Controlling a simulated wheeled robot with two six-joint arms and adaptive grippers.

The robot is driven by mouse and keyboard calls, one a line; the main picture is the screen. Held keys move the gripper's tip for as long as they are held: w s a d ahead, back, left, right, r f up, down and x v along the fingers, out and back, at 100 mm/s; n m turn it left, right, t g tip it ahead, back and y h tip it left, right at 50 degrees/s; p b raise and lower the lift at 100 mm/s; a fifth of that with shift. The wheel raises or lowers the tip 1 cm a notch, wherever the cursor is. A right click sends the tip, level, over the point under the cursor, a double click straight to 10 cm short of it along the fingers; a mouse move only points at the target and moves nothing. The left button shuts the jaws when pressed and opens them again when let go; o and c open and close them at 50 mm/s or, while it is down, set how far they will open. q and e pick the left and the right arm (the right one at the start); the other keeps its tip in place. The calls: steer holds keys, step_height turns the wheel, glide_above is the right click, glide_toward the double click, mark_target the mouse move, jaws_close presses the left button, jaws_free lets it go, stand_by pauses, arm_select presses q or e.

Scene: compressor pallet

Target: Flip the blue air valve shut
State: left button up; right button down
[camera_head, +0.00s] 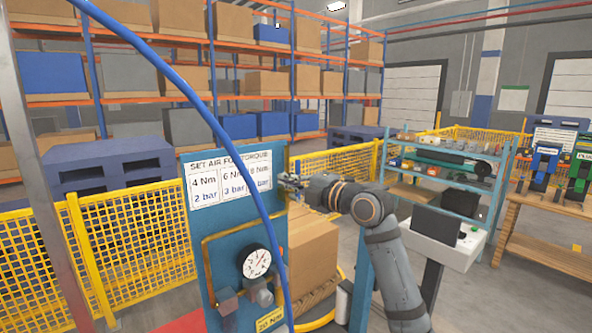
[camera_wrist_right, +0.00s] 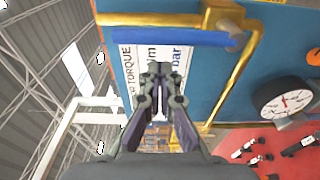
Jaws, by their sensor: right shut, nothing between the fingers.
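The blue air valve handle (camera_wrist_right: 185,38) shows in the right wrist view as a long flat bar. It joins a brass fitting at its right end and lies nearly parallel to the brass pipe (camera_wrist_right: 150,18) beside it. My right gripper (camera_wrist_right: 160,70) is shut and empty, its tips below the bar in that view and apart from it in the picture. In the head view, my right gripper (camera_head: 284,181) is at the right edge of the blue panel (camera_head: 225,228), beside the torque sign. I cannot make out the handle there. My left gripper is not in view.
A pressure gauge (camera_head: 257,263) sits low on the panel; it also shows in the wrist view (camera_wrist_right: 285,100). A blue hose (camera_head: 240,165) hangs across the panel's front. Cardboard boxes (camera_head: 313,245) stand behind it. Yellow mesh fencing (camera_head: 130,250) is at left.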

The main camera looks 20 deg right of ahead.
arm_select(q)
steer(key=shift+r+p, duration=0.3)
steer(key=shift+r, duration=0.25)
arm_select(e)
steer(key=shift+w+d, duration=0.1)
steer(key=shift+d, duration=1)
arm_select(q)
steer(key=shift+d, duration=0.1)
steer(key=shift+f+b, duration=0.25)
steer(key=shift+b, duration=0.05)
arm_select(e)
steer(key=shift+d+m, duration=0.3)
steer(key=shift+m, duration=0.1)
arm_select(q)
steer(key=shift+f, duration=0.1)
